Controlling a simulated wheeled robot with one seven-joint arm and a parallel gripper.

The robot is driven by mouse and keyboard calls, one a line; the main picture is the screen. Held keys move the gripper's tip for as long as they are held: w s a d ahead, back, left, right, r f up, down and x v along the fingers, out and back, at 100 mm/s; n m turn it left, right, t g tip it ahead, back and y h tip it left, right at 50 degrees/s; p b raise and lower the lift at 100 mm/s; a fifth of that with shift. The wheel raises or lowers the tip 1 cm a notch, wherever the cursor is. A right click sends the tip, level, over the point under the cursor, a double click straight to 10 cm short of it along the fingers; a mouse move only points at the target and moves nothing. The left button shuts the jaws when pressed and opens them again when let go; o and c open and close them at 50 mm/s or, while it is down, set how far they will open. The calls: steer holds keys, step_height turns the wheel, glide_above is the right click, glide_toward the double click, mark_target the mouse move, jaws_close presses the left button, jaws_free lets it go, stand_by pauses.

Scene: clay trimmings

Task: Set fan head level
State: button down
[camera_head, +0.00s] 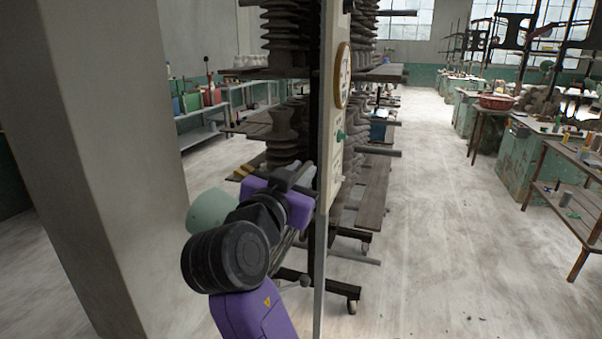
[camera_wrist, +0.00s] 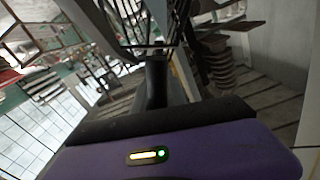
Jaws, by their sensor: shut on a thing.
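In the wrist view, the dark wire cage of the fan head (camera_wrist: 142,22) shows at the top edge, cut off by the frame. My gripper (camera_wrist: 156,84) reaches up to it, its dark fingers together and seen end-on. It is shut on a part of the fan head, though the contact is hard to make out. In the head view, my gripper (camera_head: 290,180) is beside the cream upright panel. A rounded pale green part (camera_head: 210,212) shows behind my arm; I cannot tell what it belongs to. The fan head's tilt cannot be judged from these views.
The cream panel (camera_head: 332,150) with a round wood-rimmed dial (camera_head: 343,75) stands close to my gripper. Behind it is a wheeled rack (camera_head: 372,190) with stacked dark ware. A thick pillar (camera_head: 110,150) is at left. The floor aisle (camera_head: 440,220) at right is open.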

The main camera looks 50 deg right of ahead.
steer(key=w+a+r+n+p, duration=0.2)
steer(key=w+r+n+p, duration=0.2)
steer(key=w+r+p, duration=0.1)
steer(key=shift+w+a+r+n, duration=0.35)
steer(key=shift+w+r, duration=0.35)
steer(key=shift+w, duration=0.45)
steer(key=c, duration=1.4)
jaws_free()
steer(key=shift+a, duration=0.1)
steer(key=b+v, duration=0.2)
steer(key=v, duration=0.5)
steer(key=shift+s+a, duration=0.15)
steer(key=shift+a, duration=0.1)
